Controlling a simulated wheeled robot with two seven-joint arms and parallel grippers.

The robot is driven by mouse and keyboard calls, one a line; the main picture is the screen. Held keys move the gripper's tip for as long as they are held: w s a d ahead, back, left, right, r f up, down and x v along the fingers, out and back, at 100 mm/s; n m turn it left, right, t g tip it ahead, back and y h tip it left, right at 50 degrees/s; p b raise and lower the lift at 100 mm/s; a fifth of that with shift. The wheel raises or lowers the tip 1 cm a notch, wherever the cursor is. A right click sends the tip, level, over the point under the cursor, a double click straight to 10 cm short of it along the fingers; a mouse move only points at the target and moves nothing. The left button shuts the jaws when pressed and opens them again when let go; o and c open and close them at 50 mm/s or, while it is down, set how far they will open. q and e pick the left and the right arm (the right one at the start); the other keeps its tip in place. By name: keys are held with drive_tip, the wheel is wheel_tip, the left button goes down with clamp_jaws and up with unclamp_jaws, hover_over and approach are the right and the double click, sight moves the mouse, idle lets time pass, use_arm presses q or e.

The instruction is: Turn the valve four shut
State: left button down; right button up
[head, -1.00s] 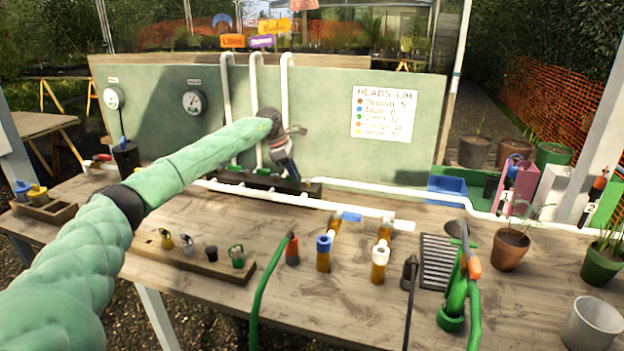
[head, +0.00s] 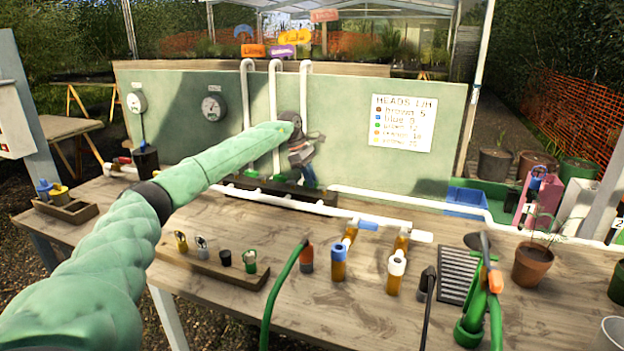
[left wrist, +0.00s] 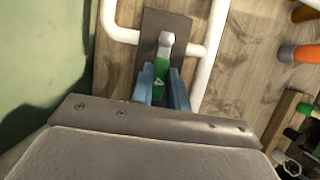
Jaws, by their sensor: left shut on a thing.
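The green valve handle (left wrist: 160,78), with a white mark that looks like a 4, sits between my left gripper's blue fingers in the left wrist view. My left gripper (left wrist: 162,88) is shut on it. Above the handle is a pale valve stem or cap (left wrist: 167,40) on a dark base plate (left wrist: 152,25). In the head view my left gripper (head: 309,183) points down at the right end of the dark valve base (head: 235,190), below the bent white pipes (head: 274,100). The gripper and arm hide the handle there. My right gripper is not in view.
A green backboard (head: 345,150) stands close behind, with gauges (head: 213,107) and a sign (head: 403,122). A white pipe (head: 380,220) runs along the wooden bench (head: 130,225). In front are a rack (head: 205,265) of small fittings, a green hose (head: 275,292) and brown valves (head: 338,268).

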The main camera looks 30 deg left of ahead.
use_arm(q)
drive_tip(key=c, duration=1.4)
unclamp_jaws()
drive_tip(key=shift+w+f, duration=0.1)
drive_tip(key=shift+o, duration=0.2)
drive_tip(key=b+v, duration=0.1)
drive_tip(key=v, duration=0.3)
drive_tip(key=shift+a, duration=0.1)
drive_tip(key=v, duration=0.3)
drive_tip(key=shift+r, duration=0.4)
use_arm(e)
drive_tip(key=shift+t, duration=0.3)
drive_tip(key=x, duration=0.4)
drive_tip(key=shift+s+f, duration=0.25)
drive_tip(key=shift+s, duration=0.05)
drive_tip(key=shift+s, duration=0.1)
